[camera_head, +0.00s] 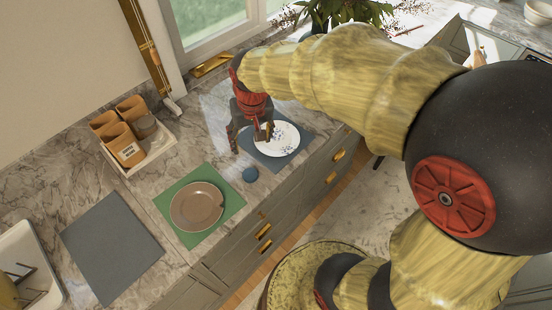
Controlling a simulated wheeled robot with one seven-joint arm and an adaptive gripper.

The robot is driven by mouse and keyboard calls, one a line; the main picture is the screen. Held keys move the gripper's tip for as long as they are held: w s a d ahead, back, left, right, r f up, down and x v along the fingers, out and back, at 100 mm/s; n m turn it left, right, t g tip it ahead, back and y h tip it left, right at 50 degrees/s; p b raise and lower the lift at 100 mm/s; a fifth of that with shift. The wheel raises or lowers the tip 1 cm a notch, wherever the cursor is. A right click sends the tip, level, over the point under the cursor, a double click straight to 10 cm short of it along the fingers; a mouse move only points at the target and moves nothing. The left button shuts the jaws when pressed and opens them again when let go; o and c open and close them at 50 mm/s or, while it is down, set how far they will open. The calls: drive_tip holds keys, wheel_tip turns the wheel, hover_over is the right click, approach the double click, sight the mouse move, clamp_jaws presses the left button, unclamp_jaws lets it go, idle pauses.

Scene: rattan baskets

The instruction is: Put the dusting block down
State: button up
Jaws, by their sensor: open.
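My gripper (247,142) points down at the left edge of a white patterned plate (284,138), with its dark fingers apart. The plate lies on a blue-grey mat (300,148) on the marble counter.
A brown plate (197,207) lies on a green mat (232,200). A grey mat (110,245) is bare. A white tray (155,157) holds tan canisters (122,146). A white basin (35,245) is at lower left. A leafy plant (340,12) stands behind my arm.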

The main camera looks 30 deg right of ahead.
drive_tip(key=s+r+n+t, duration=0.1)
drive_tip(key=s+r, duration=0.4)
drive_tip(key=s, duration=0.3)
drive_tip(key=s+r+n+t, duration=0.1)
drive_tip(key=s+r+t, duration=0.1)
drive_tip(key=s+r, duration=0.3)
drive_tip(key=s, duration=0.3)
drive_tip(key=shift+s+r, duration=0.15)
drive_tip(key=shift+r, duration=0.05)
wheel_tip(320, 180, down, 10)
drive_tip(key=b, duration=1)
drive_tip(key=shift+f, duration=0.25)
drive_tip(key=shift+o, duration=0.2)
